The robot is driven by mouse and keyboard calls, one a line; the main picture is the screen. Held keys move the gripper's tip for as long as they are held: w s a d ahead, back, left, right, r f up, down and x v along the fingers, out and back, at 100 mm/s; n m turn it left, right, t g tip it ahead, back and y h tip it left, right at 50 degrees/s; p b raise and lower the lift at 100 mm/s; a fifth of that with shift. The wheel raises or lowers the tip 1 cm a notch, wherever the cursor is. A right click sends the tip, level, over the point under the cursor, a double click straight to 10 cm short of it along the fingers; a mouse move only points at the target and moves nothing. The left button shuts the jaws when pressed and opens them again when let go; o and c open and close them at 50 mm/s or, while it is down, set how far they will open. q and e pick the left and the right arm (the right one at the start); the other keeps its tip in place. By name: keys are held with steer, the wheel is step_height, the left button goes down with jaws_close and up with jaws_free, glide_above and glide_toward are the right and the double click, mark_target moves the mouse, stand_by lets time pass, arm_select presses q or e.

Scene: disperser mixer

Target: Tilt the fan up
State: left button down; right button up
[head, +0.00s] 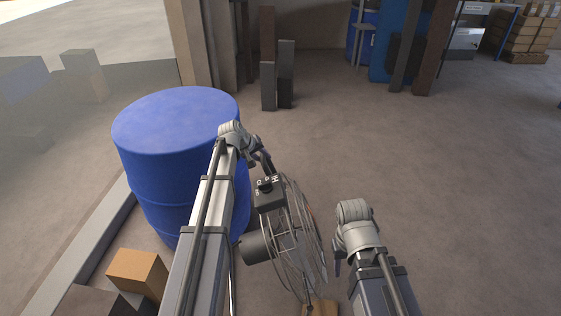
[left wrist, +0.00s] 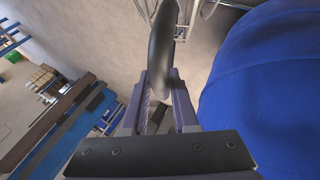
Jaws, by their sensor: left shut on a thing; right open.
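The fan (head: 298,240) stands in front of me in the head view, with its round wire cage seen nearly edge-on, facing right. Its dark motor housing (head: 262,248) is at the left of the cage, and a black control box (head: 268,195) with knobs is above it. My left gripper (head: 268,167) is at the upper end of the fan, just above the control box. In the left wrist view its fingers (left wrist: 160,98) are shut on a dark curved part of the fan (left wrist: 163,45). My right gripper (head: 339,262) is open and apart from the cage, to its right; its fingers are partly hidden.
A large blue barrel (head: 176,125) stands close left of my left arm and fills the right of the left wrist view (left wrist: 265,75). A cardboard box (head: 138,272) lies at lower left. Posts (head: 268,60) stand behind. The floor (head: 450,170) to the right is clear.

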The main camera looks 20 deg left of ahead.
arm_select(q)
steer(key=s+a+f+h+b, duration=0.1)
steer(key=s+a+f+b, duration=0.1)
steer(key=a, duration=0.3)
steer(key=shift+s+f+t+h+b, duration=0.15)
steer(key=shift+f+t+h+b, duration=0.25)
steer(key=shift+b, duration=0.4)
arm_select(e)
steer(key=shift+f, duration=2.35)
arm_select(q)
steer(key=c, duration=0.7)
jaws_free()
steer(key=shift+r, duration=0.1)
arm_select(e)
steer(key=shift+w, duration=0.1)
arm_select(q)
steer(key=shift+a, duration=0.1)
arm_select(e)
steer(key=shift+r, duration=0.1)
arm_select(q)
steer(key=p+v, duration=0.5)
steer(key=v, duration=0.2)
steer(key=shift+s+a+r+p, duration=0.1)
steer(key=shift+s+r+p, duration=0.1)
steer(key=shift+r+p, duration=0.1)
arm_select(e)
step_height(320, 180, up, 5)
steer(key=shift+r, duration=0.2)
steer(key=shift+a, duration=0.1)
